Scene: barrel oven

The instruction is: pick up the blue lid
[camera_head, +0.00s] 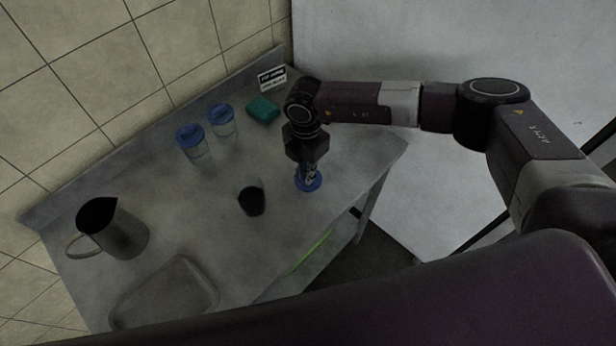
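The blue lid (311,186) lies on the grey metal table near its right front edge. My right gripper (310,177) points straight down over the lid, with its fingers at or just above it and covering part of it. The fingers are small and dark here, so I cannot tell whether they are open or shut, or whether they touch the lid. My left gripper is not in view.
On the table (180,235) stand a glass with dark contents (251,200), two blue-lidded jars (193,141) (222,120), a green sponge (263,110), a small sign (271,78), a metal pitcher (122,235) and a tray (120,318). A tiled wall is behind.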

